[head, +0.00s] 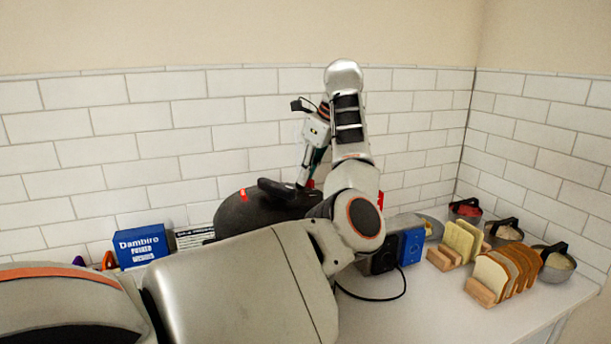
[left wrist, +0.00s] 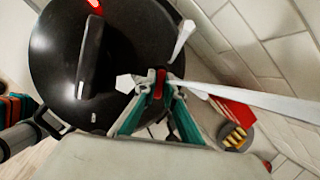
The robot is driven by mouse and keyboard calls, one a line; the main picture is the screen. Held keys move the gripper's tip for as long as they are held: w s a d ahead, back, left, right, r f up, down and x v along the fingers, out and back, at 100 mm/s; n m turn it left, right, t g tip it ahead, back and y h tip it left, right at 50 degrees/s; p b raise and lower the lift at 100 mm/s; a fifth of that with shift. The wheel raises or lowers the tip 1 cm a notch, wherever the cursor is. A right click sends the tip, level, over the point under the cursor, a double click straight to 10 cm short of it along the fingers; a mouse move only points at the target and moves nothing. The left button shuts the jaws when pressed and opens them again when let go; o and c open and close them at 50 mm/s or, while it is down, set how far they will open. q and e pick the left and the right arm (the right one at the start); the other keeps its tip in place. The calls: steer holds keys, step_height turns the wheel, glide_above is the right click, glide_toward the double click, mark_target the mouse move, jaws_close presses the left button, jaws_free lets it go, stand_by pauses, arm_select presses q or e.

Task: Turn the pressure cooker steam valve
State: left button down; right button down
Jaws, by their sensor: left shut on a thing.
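The pressure cooker (head: 245,218) is black and round, with a raised handle on its lid, and stands on the counter near the back wall. It also fills the upper left of the left wrist view (left wrist: 120,58). A small red piece, apparently the steam valve (left wrist: 160,84), sits at the lid's edge. My left gripper (left wrist: 159,90) reaches down over that edge and is shut on the red valve. In the head view my left gripper (head: 305,184) is small, and my arm hides the cooker's right side and front. My right gripper is not in view.
A blue box (head: 141,247) stands left of the cooker. Right of my arm are a blue and black appliance (head: 411,246), racks of bread slices (head: 508,268) and several lidded bowls (head: 507,231). A black cord (head: 385,298) lies on the counter. The front right counter is clear.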

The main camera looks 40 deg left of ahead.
arm_select(q)
steer(key=shift+w+a+n+g, duration=0.15)
steer(key=shift+n+g, duration=0.2)
steer(key=shift+n, duration=0.45)
steer(key=shift+w+d+n+g, duration=0.15)
steer(key=shift+n+g, duration=0.2)
steer(key=shift+n, duration=0.45)
steer(key=shift+a, duration=0.1)
steer(key=c, duration=2.1)
jaws_free()
steer(key=shift+c, duration=0.2)
steer(key=shift+h, duration=0.3)
steer(key=v, duration=0.7)
steer(key=shift+r, duration=0.25)
steer(key=shift+f, duration=0.15)
